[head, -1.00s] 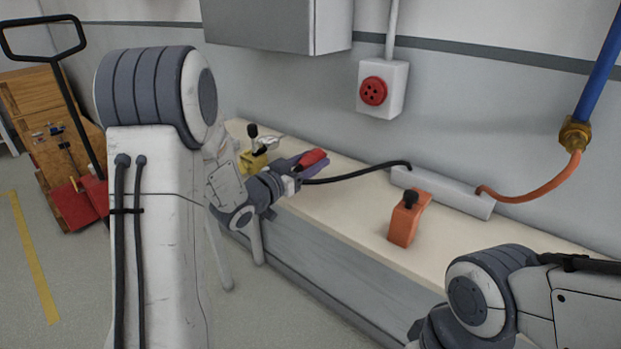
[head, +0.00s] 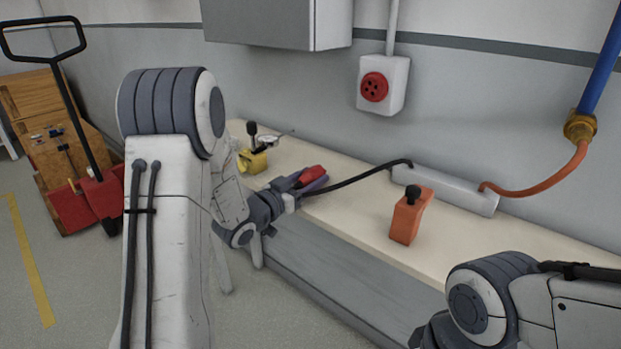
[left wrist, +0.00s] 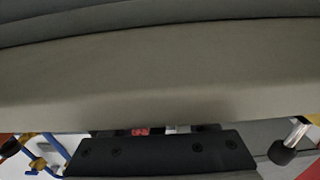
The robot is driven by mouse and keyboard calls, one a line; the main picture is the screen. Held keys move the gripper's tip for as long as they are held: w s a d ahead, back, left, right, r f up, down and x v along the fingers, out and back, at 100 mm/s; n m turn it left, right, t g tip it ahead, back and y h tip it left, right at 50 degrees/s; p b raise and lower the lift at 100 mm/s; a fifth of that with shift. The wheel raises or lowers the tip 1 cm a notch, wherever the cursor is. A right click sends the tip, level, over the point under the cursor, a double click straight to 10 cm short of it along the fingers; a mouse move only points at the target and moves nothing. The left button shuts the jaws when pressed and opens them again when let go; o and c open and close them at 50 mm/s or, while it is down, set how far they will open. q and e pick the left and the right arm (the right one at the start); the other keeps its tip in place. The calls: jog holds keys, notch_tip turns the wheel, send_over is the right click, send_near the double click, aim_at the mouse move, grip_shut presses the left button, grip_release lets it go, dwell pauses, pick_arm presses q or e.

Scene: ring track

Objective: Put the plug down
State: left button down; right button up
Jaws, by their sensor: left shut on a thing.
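The red plug (head: 312,173) is in my left gripper (head: 305,180), at the front edge of the bench in the head view. The gripper is shut on it. A black cable (head: 360,178) runs from the plug to the pale grey box at the back of the bench. Whether the plug touches the bench top (head: 345,208) cannot be told. In the left wrist view a broad grey-beige surface fills most of the picture, and the plug cannot be made out with certainty. My right gripper is out of view; only part of that arm shows at the lower right.
An orange block with a black knob (head: 408,219) stands on the bench, right of the plug. A yellow clamp (head: 254,161) stands to the left. The grey box (head: 445,190) lies along the wall below a red socket (head: 374,87).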

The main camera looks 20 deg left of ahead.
pick_arm(q)
jog(key=shift+c, duration=1.1)
grip_release()
jog(key=shift+r+p, duration=0.3)
jog(key=shift+p, duration=0.05)
jog(key=shift+r+p, duration=0.45)
jog(key=b+v, duration=0.5)
jog(key=v, duration=0.7)
jog(key=shift+f, duration=0.15)
